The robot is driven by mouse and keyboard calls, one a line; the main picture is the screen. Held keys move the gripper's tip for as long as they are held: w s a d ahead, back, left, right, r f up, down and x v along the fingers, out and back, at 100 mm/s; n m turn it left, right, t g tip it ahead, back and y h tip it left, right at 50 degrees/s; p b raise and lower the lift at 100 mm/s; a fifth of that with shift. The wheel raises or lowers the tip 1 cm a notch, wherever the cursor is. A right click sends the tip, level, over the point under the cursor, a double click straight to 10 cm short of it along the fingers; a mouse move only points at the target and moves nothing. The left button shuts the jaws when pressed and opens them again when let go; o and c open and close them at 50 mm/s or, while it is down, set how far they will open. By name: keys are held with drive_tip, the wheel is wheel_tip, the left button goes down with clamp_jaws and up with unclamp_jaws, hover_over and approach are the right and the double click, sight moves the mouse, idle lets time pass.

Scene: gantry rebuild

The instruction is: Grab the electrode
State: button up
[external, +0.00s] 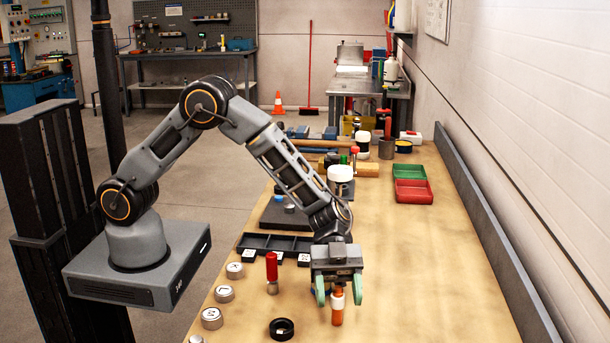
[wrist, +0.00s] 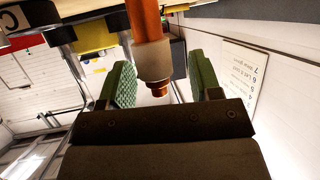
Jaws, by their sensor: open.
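The electrode appears to be the upright orange rod with a white collar (external: 337,308), standing on the bench near its front. In the wrist view the orange rod, pale collar and copper-coloured tip (wrist: 153,58) show between the finger pads. My gripper (external: 339,289) points down over it, with one green finger on each side. In the wrist view my gripper (wrist: 162,84) is open, and gaps show between the rod and both green pads. The rod's foot is partly hard to make out in the external view.
A red-handled piece (external: 272,268) stands to the left, with a black ring (external: 281,329) in front. Several round metal pieces (external: 224,294) line the left edge. A dark divided tray (external: 262,242) lies behind. Red and green bins (external: 413,192) stand farther back. The bench's right side is clear.

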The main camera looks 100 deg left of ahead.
drive_tip(key=shift+d+f, duration=0.2)
drive_tip(key=shift+d, duration=0.05)
clamp_jaws()
idle(0.4)
drive_tip(key=shift+w+r, duration=0.1)
